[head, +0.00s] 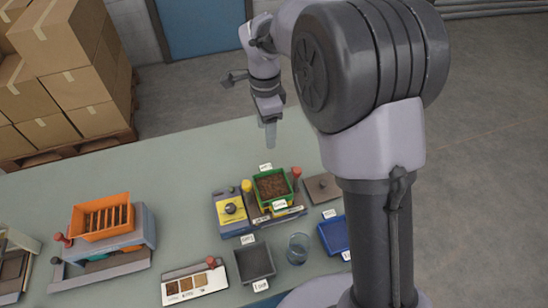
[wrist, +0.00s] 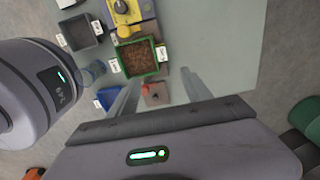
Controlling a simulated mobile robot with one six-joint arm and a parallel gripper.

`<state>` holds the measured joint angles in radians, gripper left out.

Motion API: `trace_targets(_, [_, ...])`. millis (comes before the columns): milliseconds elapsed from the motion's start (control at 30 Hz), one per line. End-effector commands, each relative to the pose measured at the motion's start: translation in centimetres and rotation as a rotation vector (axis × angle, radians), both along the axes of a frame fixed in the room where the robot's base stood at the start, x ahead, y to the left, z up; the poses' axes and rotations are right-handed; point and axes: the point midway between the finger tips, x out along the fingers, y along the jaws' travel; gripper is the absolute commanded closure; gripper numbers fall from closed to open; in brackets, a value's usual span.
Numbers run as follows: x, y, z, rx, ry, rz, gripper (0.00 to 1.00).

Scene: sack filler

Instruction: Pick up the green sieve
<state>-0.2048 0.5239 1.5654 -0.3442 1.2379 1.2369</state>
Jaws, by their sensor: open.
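The green sieve (head: 256,190) is a small square green frame holding brown, crumbly material. It sits on a stand with a yellow knob and a red knob at its sides, and small white labels are near it. In the wrist view the green sieve (wrist: 139,76) lies just beyond my fingers. My gripper (head: 270,135) hangs above the table, behind the sieve in the head view and apart from it. In the wrist view my gripper (wrist: 160,92) shows two spread fingers with nothing between them.
A yellow device (head: 231,209) stands left of the sieve. A grey tray (head: 255,262), a clear glass (head: 298,248) and a blue tray (head: 333,235) are in front. An orange bin (head: 101,217) sits on a machine at left. The table behind the sieve is clear.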

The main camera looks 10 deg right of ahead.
Motion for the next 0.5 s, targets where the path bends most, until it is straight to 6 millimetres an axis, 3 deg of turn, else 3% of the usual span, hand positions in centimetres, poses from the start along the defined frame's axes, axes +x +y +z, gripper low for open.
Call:
trace_targets(33, [-0.1,0.0,-2.0,0.0,0.005,0.001,0.43])
trace_targets(233, [-0.1,0.0,-8.1,0.0,0.005,0.002,0.43])
trace_targets(333, [-0.1,0.0,-9.9,0.001,0.001,0.002,0.43])
trace_targets(500, [0.0,0.0,-11.4,0.002,0.0,0.003,0.43])
